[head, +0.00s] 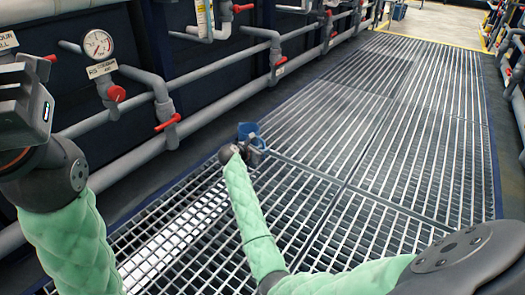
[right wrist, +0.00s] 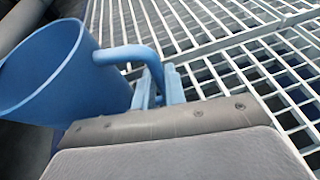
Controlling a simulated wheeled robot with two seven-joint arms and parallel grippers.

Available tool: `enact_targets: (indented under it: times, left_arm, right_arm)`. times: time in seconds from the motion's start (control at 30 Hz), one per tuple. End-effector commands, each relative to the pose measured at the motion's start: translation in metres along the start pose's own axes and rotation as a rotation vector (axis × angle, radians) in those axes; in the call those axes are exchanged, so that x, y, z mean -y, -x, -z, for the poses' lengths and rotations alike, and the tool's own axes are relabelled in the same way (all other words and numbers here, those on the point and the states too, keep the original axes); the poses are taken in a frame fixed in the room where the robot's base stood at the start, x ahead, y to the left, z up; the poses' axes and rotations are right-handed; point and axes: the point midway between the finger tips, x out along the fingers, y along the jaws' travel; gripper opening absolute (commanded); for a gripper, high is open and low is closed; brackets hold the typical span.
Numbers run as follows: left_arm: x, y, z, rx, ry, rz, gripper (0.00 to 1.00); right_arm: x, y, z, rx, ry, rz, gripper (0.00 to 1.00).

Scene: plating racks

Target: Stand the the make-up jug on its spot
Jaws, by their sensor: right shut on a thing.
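The blue make-up jug (head: 247,129) is in the middle of the head view, just beyond my right gripper (head: 257,148). In the right wrist view the jug (right wrist: 62,88) fills the left side, with its wide open mouth showing. My right gripper (right wrist: 160,86) is shut on its curved handle (right wrist: 126,54). The jug is over the left border of the grating; whether its base touches anything is hidden. I cannot make out its marked spot. A grey end part of my left arm shows at the upper left of the head view, with no fingertips visible.
Grey pipes (head: 215,106) with red-handled valves and a gauge (head: 97,45) run along the left wall, close to the jug. Metal floor grating (head: 400,130) lies open to the right. A small blue container (head: 399,11) stands far back.

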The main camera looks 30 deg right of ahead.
Motion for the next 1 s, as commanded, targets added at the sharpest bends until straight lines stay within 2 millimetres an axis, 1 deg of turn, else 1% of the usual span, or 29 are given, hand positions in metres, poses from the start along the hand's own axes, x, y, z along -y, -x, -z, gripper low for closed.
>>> enact_targets:
  times: [0.27,0.87,0.9,0.97,1.0]
  left_arm:
    - [0.0003,-0.0003,-0.0003,0.001,-0.001,0.002,0.34]
    - [0.0003,0.0038,0.0011,0.002,-0.002,0.000,0.34]
    - [0.0003,0.0036,0.0010,0.002,-0.002,0.000,0.34]
    - [0.0003,0.0037,0.0009,0.002,-0.002,-0.001,0.34]
    - [0.0003,0.0038,0.0009,0.002,-0.002,-0.002,0.34]
  right_arm:
    - [-0.0001,-0.0002,0.0006,0.000,0.000,0.000,0.00]
    - [0.0000,-0.0040,0.0094,0.000,0.000,0.000,0.00]
    - [-0.0001,-0.0039,0.0091,0.000,0.000,0.000,0.16]
    - [0.0000,-0.0039,0.0090,0.000,0.000,0.000,0.28]
    - [0.0000,-0.0039,0.0090,0.000,0.000,0.000,0.36]
